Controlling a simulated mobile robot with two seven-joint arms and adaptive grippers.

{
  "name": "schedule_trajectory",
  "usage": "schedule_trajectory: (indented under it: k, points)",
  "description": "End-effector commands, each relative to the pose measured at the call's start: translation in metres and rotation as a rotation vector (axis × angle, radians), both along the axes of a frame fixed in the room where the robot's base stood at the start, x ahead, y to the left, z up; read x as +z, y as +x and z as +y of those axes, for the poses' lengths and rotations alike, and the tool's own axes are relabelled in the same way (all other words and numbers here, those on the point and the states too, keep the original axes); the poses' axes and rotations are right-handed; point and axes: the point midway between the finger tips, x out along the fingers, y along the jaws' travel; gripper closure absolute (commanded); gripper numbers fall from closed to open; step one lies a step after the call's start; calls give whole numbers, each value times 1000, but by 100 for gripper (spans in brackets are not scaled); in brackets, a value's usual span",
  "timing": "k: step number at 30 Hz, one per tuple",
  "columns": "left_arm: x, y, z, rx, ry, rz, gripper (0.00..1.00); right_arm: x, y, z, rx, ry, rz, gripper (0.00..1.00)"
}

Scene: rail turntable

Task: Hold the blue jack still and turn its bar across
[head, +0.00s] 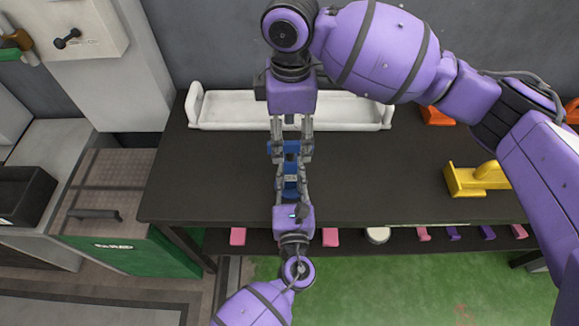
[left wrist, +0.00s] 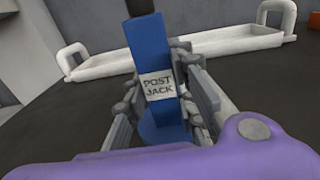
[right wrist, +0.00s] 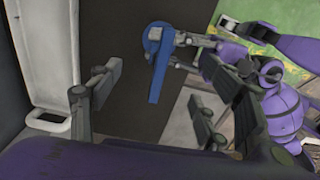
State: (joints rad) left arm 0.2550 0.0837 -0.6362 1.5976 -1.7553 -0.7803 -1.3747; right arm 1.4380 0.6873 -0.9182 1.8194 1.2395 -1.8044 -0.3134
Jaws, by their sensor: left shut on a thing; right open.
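The blue jack (head: 290,183) stands upright on the dark table. In the left wrist view its post (left wrist: 150,55) carries a "POST JACK" label, and a round blue base shows below. My left gripper (head: 291,180) is shut on the post, one finger on each side. My right gripper (head: 291,138) is open at the far side of the jack. In the right wrist view, the jack's blue bar (right wrist: 158,80) points toward my right gripper (right wrist: 168,100) and appears between its spread fingers, with gaps on both sides. The fingers partly hide the jack in the head view.
A long white tray (head: 240,123) lies behind my right gripper. A yellow block with a handle (head: 465,183) sits at the right of the table (head: 200,190). A lower shelf holds several small pink and purple pieces. A green cabinet (head: 125,250) stands left.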

Motion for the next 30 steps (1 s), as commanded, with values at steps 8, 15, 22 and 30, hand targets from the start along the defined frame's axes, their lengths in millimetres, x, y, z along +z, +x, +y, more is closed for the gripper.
schedule_trajectory:
  k: [8, 15, 22, 30]
  points:
    - [0, 0, 0, 0, 0, 1, 100, -35, 0, 0, -2, 0, 1, 30]
    - [0, 0, 0, 0, 0, 1, 100, -46, 0, 0, -1, 0, -1, 30]
    - [0, 0, 0, 0, 0, 1, 100, -46, 0, 0, -1, 0, -1, 30]
    - [0, 0, 0, 0, 0, 1, 100, -46, 0, 0, -1, 0, -1, 61]
